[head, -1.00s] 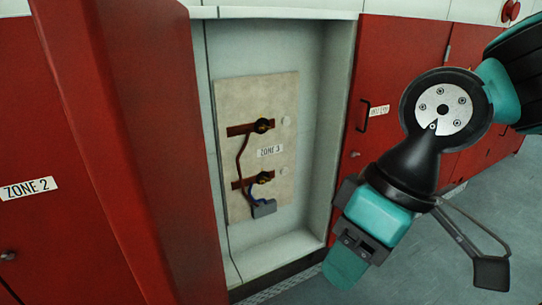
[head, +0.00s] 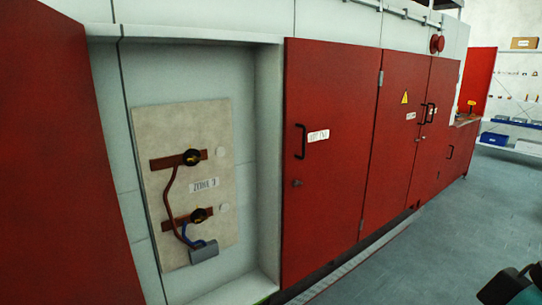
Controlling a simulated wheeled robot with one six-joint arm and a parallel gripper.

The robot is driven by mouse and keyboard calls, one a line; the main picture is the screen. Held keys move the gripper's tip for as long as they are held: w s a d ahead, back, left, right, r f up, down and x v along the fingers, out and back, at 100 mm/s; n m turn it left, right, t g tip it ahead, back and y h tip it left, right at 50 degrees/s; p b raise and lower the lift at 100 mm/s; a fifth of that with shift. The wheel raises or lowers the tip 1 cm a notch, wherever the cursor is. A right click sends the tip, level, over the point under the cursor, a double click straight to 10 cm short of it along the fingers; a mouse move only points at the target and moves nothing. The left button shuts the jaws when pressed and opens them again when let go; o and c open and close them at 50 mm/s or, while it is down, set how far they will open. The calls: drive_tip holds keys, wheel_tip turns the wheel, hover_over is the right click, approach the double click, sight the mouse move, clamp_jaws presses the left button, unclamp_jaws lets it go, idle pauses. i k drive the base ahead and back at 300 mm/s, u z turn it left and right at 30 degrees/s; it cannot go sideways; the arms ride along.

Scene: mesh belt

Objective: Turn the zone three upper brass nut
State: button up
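The zone three panel (head: 150,130) is a beige board inside an open recess, with a "ZONE 3" label (head: 204,185) in its middle. The upper brass nut (head: 192,157) sits on a dark terminal over a copper-brown bar, above the label. A lower terminal with a similar nut (head: 199,215) sits below the label. A brown lead joins the upper terminal and runs down to a grey block (head: 204,253); a blue lead runs from the lower terminal to it. My gripper is not in view; only a dark and teal bit of my arm shows at the lower right corner.
An open red door (head: 85,150) stands at the left of the recess. Closed red doors (head: 330,150) with black handles run along the right. The grey floor (head: 440,235) at the right is clear. Shelves with a blue bin (head: 494,139) stand far right.

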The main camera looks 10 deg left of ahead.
sight(192, 158)
drive_tip(key=z, duration=0.2)
drive_tip(key=i, duration=1.2)
drive_tip(key=u, duration=1.3)
